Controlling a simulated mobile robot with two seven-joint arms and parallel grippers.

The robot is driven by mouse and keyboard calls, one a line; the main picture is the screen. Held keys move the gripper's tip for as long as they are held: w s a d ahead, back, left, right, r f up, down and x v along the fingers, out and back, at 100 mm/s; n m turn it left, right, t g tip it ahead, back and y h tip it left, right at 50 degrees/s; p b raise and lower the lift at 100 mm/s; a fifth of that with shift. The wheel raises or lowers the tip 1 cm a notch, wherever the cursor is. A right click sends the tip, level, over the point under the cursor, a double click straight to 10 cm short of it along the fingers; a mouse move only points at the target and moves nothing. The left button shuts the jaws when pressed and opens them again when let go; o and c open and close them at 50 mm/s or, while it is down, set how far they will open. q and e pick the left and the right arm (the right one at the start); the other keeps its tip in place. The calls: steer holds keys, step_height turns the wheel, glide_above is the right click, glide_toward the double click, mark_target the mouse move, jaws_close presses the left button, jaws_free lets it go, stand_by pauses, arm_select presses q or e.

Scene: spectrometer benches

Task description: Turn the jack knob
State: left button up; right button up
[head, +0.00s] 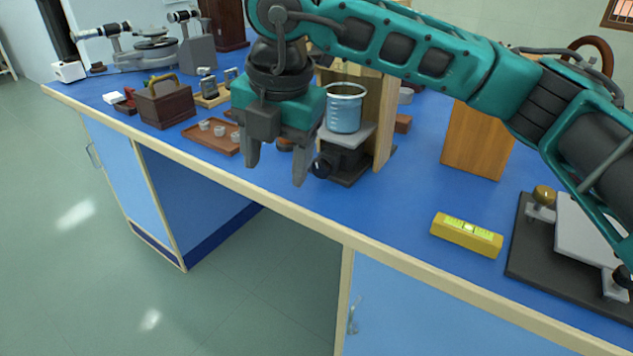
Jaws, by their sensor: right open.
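The jack (347,158) stands on the blue bench with a grey top plate and a dark body. Its black knob (322,165) sticks out on the left front side. A beaker of blue liquid (344,110) stands on the jack's plate. My right gripper (275,172) points down, left of the knob and near the bench's front edge. Its two grey fingers are apart with nothing between them. The right finger is close to the knob; I cannot tell whether they touch. My left gripper is not in the view.
A wooden frame (384,125) stands right behind the jack. A brown tray with small cups (213,136) and a wooden box (165,106) lie to the left. A yellow spirit level (466,235) and a dark-based device (540,255) are to the right. Bench between is clear.

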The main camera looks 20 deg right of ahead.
mark_target(320, 167)
steer(key=w+d+r+m+t+h+b, duration=0.1)
steer(key=w+d+r+m+t+h, duration=0.1)
steer(key=w+d+r+m+h, duration=0.3)
steer(key=w+d+f+b, duration=0.1)
steer(key=f, duration=0.3)
steer(key=w+d+f+n+y+b, duration=0.1)
steer(key=f, duration=0.3)
steer(key=d+f+n+y, duration=0.1)
steer(key=f, duration=0.3)
steer(key=shift+w+d+f+b, duration=0.3)
steer(key=shift+w+f+b, duration=0.05)
steer(key=shift+w+b, duration=0.05)
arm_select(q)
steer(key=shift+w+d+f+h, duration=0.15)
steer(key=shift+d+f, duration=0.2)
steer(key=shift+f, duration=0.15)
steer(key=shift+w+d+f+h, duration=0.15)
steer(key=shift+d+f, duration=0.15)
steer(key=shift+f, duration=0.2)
arm_select(e)
steer(key=shift+c, duration=0.4)
steer(key=c, duration=1)
steer(key=shift+o, duration=0.2)
